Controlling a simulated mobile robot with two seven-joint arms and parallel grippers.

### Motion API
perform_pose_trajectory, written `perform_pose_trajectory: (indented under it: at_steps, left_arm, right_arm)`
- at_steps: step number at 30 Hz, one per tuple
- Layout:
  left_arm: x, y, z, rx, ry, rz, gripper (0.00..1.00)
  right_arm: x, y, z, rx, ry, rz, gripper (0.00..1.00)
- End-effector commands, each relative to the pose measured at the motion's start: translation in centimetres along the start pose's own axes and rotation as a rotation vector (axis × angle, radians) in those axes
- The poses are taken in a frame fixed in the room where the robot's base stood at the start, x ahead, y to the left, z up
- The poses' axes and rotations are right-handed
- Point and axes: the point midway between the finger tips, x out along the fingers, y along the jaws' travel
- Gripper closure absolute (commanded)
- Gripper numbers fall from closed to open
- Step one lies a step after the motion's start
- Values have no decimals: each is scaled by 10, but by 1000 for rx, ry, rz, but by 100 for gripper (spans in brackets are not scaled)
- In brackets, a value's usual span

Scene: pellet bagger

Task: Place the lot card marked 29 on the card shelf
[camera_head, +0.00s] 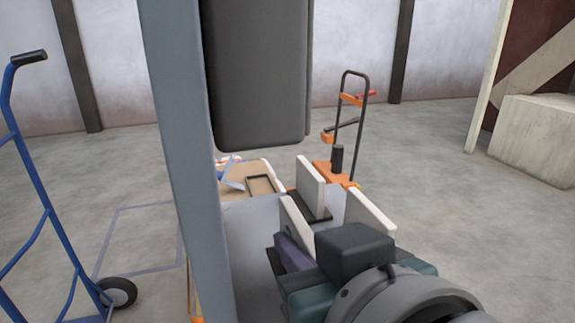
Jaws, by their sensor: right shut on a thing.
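My right gripper (297,268) reaches in from the lower right, over the grey worktop, and is mostly hidden behind its own wrist. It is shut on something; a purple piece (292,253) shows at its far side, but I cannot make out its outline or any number. White upright panels (312,184) stand just beyond the gripper, with a dark strip (318,212) at their foot. I cannot tell whether they belong to the card shelf. No card marked 29 can be read. My left gripper is not in view.
A grey post (178,150) and a hanging dark box (258,75) block the middle. Behind lie a cardboard-coloured surface with a shallow frame (261,185) and an orange pallet truck (334,170). A blue hand truck (45,210) stands left. The right floor is open.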

Motion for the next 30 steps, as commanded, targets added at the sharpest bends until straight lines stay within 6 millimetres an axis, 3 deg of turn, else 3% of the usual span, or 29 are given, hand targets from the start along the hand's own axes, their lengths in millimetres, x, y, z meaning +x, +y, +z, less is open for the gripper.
perform_pose_trajectory:
  at_steps: [3, 6, 9, 16, 26, 27, 30]
  left_arm:
    - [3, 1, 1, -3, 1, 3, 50]
    - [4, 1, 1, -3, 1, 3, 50]
    - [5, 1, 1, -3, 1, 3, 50]
    - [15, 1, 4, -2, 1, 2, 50]
    - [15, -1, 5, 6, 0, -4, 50]
    - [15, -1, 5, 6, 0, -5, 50]
    - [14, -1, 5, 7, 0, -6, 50]
  right_arm:
    - [25, 0, -10, 0, 4, -1, 100]
    - [36, 0, -15, 0, 3, 0, 100]
    - [42, 0, -15, 0, 1, 0, 100]
    - [53, 0, 15, -1, -3, -1, 100]
    - [54, 0, 17, 0, 0, -1, 100]
    - [54, 0, 18, 0, -1, -1, 83]
    - [54, 0, 17, 0, -1, -1, 72]
